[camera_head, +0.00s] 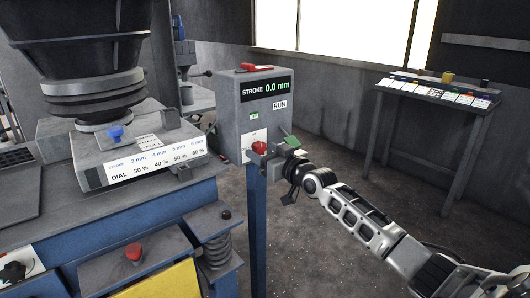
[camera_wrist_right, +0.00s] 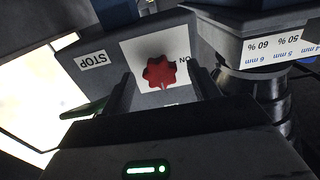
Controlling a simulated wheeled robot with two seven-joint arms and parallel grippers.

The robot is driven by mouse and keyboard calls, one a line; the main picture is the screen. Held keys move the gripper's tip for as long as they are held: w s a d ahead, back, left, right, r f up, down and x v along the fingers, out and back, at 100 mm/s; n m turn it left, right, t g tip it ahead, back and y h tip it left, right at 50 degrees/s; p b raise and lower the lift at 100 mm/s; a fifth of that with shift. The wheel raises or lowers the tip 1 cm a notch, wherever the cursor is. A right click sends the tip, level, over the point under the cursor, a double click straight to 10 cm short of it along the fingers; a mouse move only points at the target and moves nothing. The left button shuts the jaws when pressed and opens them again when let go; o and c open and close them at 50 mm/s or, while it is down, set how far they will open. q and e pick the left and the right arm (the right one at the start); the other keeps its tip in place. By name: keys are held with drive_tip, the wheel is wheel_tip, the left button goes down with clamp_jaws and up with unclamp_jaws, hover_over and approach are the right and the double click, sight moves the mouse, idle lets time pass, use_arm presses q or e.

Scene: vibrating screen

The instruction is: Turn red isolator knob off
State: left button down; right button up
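The red isolator knob (camera_head: 259,147) is on the front of a grey control box (camera_head: 228,110) on a blue post. In the right wrist view the lobed red knob (camera_wrist_right: 160,72) sits on a white plate (camera_wrist_right: 138,50), with an upside-down "ON" label at its right. My right gripper (camera_head: 270,156) is in front of the box, close to the knob. In the wrist view its two dark fingers are apart, one on each side of the knob, and the gripper (camera_wrist_right: 162,86) is open. Contact cannot be told. My left gripper is out of view.
The box display (camera_head: 266,88) reads "STROKE 0.0 mm", above a "RUN" label. The blue screen machine (camera_head: 140,215) stands at left, with another red knob (camera_head: 134,251) and a black knob (camera_head: 13,271). A table (camera_head: 438,92) with small items stands at back right. Floor between is clear.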

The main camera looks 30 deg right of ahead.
drive_tip(key=s+d, duration=0.1)
drive_tip(key=s, duration=1.5)
drive_tip(key=shift+w+d, duration=0.1)
drive_tip(key=s+a+f+g, duration=0.2)
drive_tip(key=s+a+f, duration=0.1)
drive_tip(key=a+f, duration=0.3)
drive_tip(key=s+a+f+g, duration=0.2)
drive_tip(key=s+a+f, duration=0.15)
drive_tip(key=f, duration=0.55)
drive_tip(key=s+a+f+g, duration=0.1)
drive_tip(key=s+a+f, duration=0.2)
drive_tip(key=a, duration=0.2)
drive_tip(key=s+a+f+n+g+y, duration=0.1)
drive_tip(key=s+a+f, duration=0.2)
drive_tip(key=a, duration=0.3)
drive_tip(key=s+a+f+g+y, duration=0.1)
drive_tip(key=s+a+f, duration=0.2)
drive_tip(key=a, duration=0.3)
drive_tip(key=shift+s+a, duration=0.25)
drive_tip(key=shift+s, duration=0.6)
